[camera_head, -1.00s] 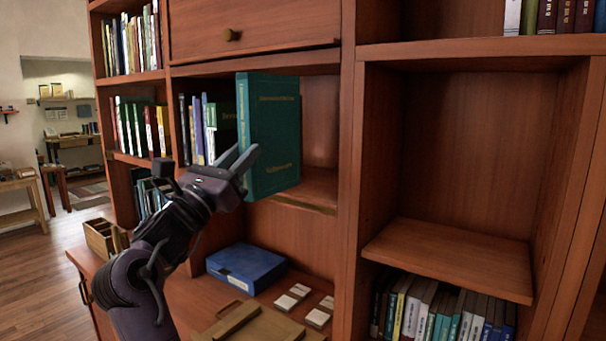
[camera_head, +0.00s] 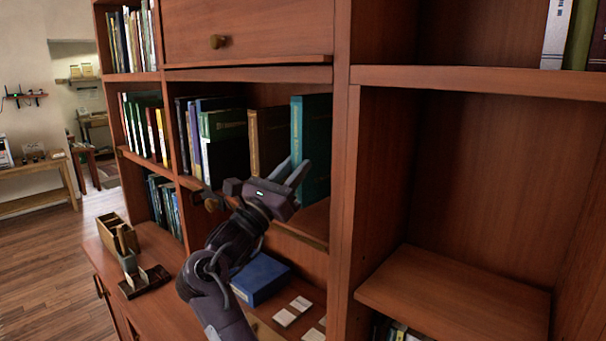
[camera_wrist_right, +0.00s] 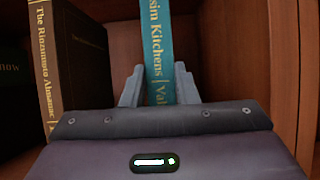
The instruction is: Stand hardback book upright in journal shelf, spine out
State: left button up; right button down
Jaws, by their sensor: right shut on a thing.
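The teal hardback book (camera_head: 316,140) stands upright in the right part of the middle shelf (camera_head: 305,222) in the head view, its spine facing out. My right gripper (camera_head: 291,177) is shut on the lower part of its spine edge. In the right wrist view the book's spine (camera_wrist_right: 157,50) shows gold lettering between the two fingers (camera_wrist_right: 159,88). A gap separates it from the brown book (camera_wrist_right: 75,60) on its left, and another from the shelf's right wall (camera_wrist_right: 284,65). My left gripper is not in view.
Several books, among them a dark green one (camera_head: 224,145), fill the shelf's left part. Below are a blue box (camera_head: 262,277), white cards (camera_head: 292,311) and a wooden organizer (camera_head: 112,233). The bay at right has an empty shelf board (camera_head: 455,295).

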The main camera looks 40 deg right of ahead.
jog(key=shift+a+f+p, duration=0.3)
jog(key=shift+f, duration=0.35)
jog(key=shift+a+f+p, duration=0.25)
jog(key=shift+f, duration=0.6)
jog(key=shift+d+f, duration=0.1)
jog(key=shift+d, duration=0.15)
jog(key=shift+a+f+b, duration=0.1)
jog(key=shift+b, duration=0.3)
jog(key=c, duration=1.6)
grip_release()
jog(key=shift+f, duration=0.1)
jog(key=o, duration=0.5)
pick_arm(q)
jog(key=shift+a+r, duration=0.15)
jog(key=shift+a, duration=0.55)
pick_arm(e)
jog(key=shift+s, duration=0.1)
